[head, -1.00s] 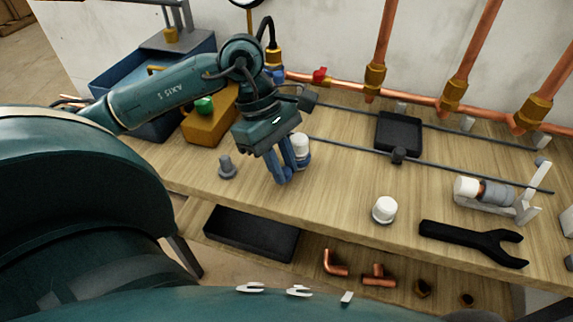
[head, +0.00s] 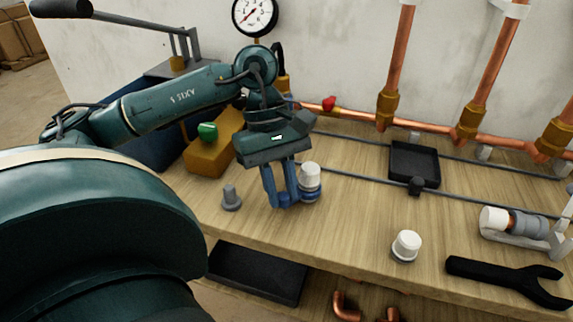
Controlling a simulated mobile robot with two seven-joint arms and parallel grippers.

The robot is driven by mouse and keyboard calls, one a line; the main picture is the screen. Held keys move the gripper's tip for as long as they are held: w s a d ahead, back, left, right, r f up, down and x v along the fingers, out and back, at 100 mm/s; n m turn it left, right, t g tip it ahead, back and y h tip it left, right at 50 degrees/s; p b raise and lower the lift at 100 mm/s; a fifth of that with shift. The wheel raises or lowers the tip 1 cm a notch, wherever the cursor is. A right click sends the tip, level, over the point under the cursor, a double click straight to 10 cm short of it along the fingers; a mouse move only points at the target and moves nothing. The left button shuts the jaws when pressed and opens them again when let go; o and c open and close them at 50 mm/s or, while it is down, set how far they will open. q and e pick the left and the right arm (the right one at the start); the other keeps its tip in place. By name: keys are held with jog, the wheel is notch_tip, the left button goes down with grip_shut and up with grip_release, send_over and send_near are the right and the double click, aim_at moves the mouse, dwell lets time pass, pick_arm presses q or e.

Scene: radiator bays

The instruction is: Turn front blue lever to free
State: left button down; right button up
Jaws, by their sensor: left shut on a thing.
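A valve with a white cap (head: 310,176) stands on the wooden bench, with blue around its base. The front blue lever (head: 312,194) is low at this valve, and its left part is hard to tell from my blue gripper fingers. My left gripper (head: 281,199) points down just left of the white cap, its fingers close together and shut on the lever. The fingers hide part of the lever, so its exact angle cannot be read. My right gripper is not in view.
A grey peg (head: 231,197) stands left of my gripper. Right are a loose white cap (head: 406,245), a black wrench (head: 508,279) and a black tray (head: 414,163). Copper pipes, a red handle (head: 329,103) and a gauge (head: 255,15) are behind.

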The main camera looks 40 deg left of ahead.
pick_arm(q)
jog(key=shift+r, duration=0.1)
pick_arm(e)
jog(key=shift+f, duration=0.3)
pick_arm(q)
jog(key=c, duration=1.5)
grip_release()
jog(key=shift+c, duration=0.2)
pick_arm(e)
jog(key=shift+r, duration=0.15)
pick_arm(q)
jog(key=shift+a, duration=0.1)
